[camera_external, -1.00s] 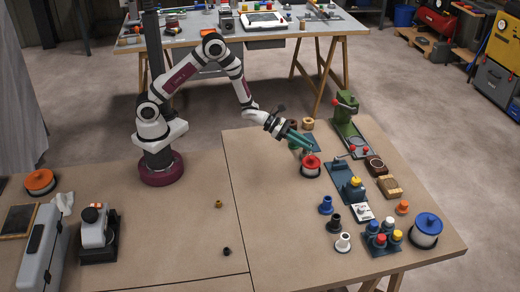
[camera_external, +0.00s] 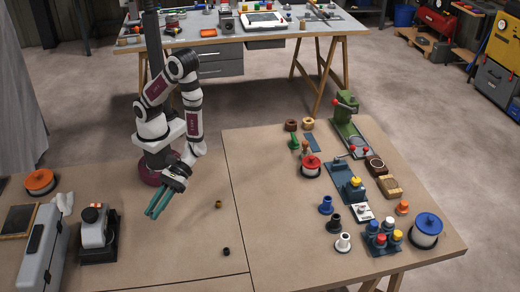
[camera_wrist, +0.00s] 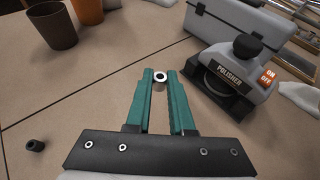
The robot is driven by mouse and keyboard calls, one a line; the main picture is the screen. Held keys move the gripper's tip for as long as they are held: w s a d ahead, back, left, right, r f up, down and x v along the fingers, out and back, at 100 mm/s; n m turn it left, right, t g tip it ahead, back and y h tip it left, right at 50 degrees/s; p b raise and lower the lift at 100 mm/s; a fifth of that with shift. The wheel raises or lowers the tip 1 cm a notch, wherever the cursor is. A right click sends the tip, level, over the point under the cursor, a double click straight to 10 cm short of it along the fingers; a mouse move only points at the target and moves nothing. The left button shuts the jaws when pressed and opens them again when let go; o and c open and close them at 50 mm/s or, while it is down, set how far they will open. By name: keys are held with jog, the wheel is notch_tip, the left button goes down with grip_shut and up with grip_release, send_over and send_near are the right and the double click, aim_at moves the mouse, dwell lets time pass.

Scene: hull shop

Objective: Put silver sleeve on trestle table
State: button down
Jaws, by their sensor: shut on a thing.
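My gripper (camera_external: 158,207) is over the left part of the front wooden worktop (camera_external: 185,245), its teal fingers pointing down and toward the camera. In the wrist view my gripper (camera_wrist: 160,82) is shut on the silver sleeve (camera_wrist: 160,77), a small ring-ended tube between the fingertips, its bore showing. The sleeve is too small to make out in the external view. A table (camera_external: 185,38) on wooden trestle legs stands at the back, apart from the gripper. The height of the sleeve above the worktop is hard to tell.
A polisher (camera_external: 98,235) and a grey case (camera_external: 42,255) stand left of my gripper. A brass-coloured piece (camera_external: 219,204) and a black piece (camera_external: 226,251) are to its right. Brown (camera_wrist: 52,25) and orange (camera_wrist: 88,10) cups show in the wrist view. Worktop around the gripper is mostly clear.

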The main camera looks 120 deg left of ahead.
jog(key=s, duration=0.1)
send_over(196, 240)
jog(key=shift+m+g, duration=0.3)
jog(key=shift+g, duration=0.1)
jog(key=f, duration=0.6)
jog(key=shift+s+d+f, duration=0.15)
jog(key=shift+s+f, duration=0.1)
jog(key=shift+s, duration=0.1)
jog(key=shift+w+f, duration=0.15)
jog(key=shift+f, duration=0.95)
jog(key=shift+w+f, duration=0.1)
jog(key=shift+f, duration=0.95)
jog(key=shift+f, duration=0.1)
jog(key=c, duration=0.8)
grip_release()
